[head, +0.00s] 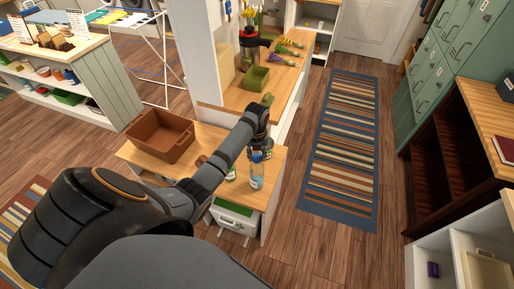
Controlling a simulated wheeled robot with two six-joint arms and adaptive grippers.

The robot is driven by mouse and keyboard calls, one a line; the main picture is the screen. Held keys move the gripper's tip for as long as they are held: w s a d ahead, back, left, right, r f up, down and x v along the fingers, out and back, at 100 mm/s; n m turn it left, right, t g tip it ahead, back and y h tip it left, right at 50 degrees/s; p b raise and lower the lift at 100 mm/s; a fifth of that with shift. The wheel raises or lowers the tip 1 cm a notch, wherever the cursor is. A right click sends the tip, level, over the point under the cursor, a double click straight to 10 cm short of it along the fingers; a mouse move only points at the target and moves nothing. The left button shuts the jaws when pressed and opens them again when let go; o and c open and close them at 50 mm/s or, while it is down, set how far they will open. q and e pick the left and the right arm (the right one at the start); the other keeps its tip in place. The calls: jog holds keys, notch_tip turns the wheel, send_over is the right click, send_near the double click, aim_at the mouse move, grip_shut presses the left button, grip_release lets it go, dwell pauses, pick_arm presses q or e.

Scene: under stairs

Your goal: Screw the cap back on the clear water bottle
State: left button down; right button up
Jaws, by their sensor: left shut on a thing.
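The clear water bottle (257,177) stands upright near the front right corner of the wooden counter (273,163). A blue cap (257,157) shows at the top of its neck. My left gripper (261,154) points down right over the bottle and is shut on the blue cap. The fingertips are small and partly hidden, and I cannot tell how the cap sits on the thread. My right gripper is not in view.
A second bottle (231,172) stands just left of the water bottle, partly behind my arm. A brown crate (161,136) sits on the counter's left. A green box (257,78) and flowers (289,46) lie farther back. Floor and striped rug (343,150) are clear at right.

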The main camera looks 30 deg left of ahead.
aim_at(257, 158)
pick_arm(q)
jog(key=c, duration=0.8)
grip_release()
jog(key=o, duration=0.5)
jog(key=shift+r, duration=3.05)
jog(key=shift+f, duration=0.1)
